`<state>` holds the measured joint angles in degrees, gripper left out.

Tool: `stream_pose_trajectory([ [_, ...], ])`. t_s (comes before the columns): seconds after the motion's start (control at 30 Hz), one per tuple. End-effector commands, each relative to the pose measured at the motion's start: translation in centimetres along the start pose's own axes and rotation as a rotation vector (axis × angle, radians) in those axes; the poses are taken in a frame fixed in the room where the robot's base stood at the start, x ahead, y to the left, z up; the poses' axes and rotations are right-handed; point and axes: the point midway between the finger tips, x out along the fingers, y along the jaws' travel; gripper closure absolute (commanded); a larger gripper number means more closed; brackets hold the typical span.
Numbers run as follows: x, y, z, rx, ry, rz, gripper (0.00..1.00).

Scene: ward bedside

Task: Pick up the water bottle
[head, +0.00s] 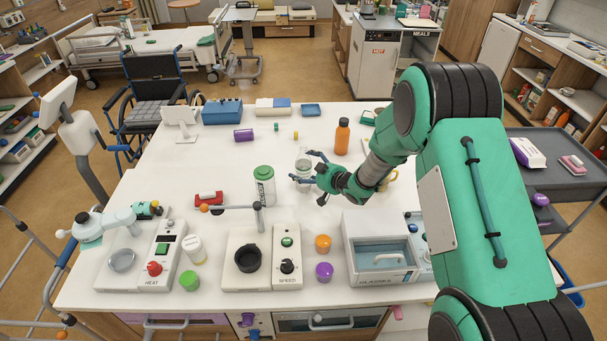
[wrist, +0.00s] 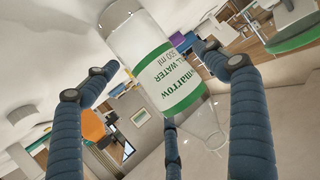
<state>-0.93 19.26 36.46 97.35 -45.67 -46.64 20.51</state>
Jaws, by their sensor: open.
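The water bottle (head: 303,163) is clear and stands on the white table in the head view. In the wrist view the bottle (wrist: 168,72) shows its white and green label with the word WATER and lies between my fingers. My gripper (head: 307,169) is open, reaching in from the right with its fingers around the bottle's near and far sides. In the wrist view the fingers of my gripper (wrist: 155,85) are spread, with visible gaps to the bottle on the left and right. Whether the third, lower finger touches it I cannot tell.
A white bottle with a green cap (head: 264,187) stands left of the water bottle. An orange bottle (head: 342,137) stands behind it to the right. Table left of centre is partly clear.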

Motion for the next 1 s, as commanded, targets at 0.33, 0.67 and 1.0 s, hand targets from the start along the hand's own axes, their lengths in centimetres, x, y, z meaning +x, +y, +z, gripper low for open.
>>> stream_pose_trajectory([
  [0.33,0.17,0.00,0.03,0.000,-0.001,0.000,0.15],
  [0.67,0.17,-0.01,0.03,0.000,-0.001,0.000,0.33],
  [1.0,0.17,0.00,-0.02,0.000,0.000,0.000,0.73],
])
